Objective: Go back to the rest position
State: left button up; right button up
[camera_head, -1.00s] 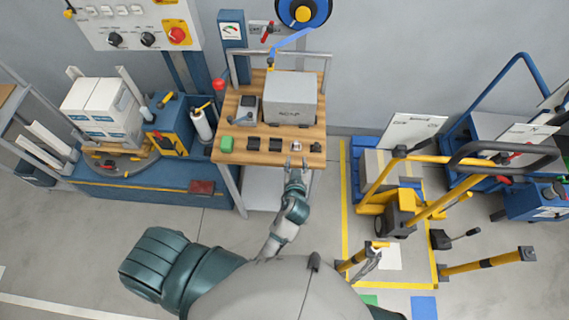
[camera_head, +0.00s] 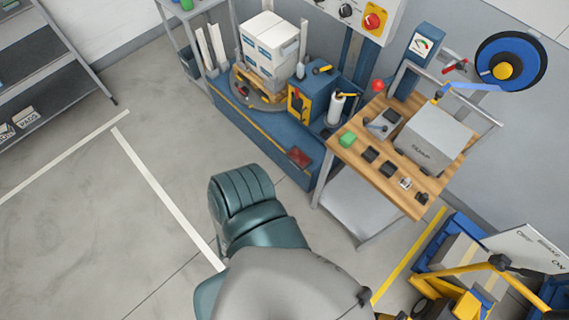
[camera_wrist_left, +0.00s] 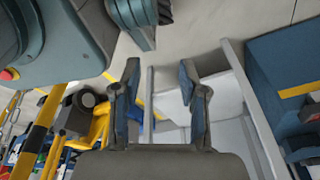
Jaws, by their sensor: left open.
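My left gripper (camera_wrist_left: 158,78) shows in the left wrist view with its two fingers spread apart and nothing between them. Pale frame parts and a light panel lie beyond the fingers. In the head view neither gripper shows; teal parts of my own arm (camera_head: 245,205) are at the lower middle. My right gripper is out of view.
A blue station (camera_head: 265,130) with stacked white boxes (camera_head: 270,50) stands left of the bench. A yellow and blue cart (camera_head: 460,285) is at the lower right. Shelving (camera_head: 50,60) stands at the far left. Open floor (camera_head: 110,220) with white lines lies left of me.

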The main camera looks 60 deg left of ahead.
pick_arm(q)
jog(key=s+a+f+g, duration=0.1)
jog(key=s+a, duration=0.3)
jog(key=s, duration=0.4)
jog(key=shift+s+a+f, duration=0.2)
jog(key=shift+a+f, duration=0.1)
jog(key=shift+f, duration=0.35)
jog(key=shift+d, duration=0.1)
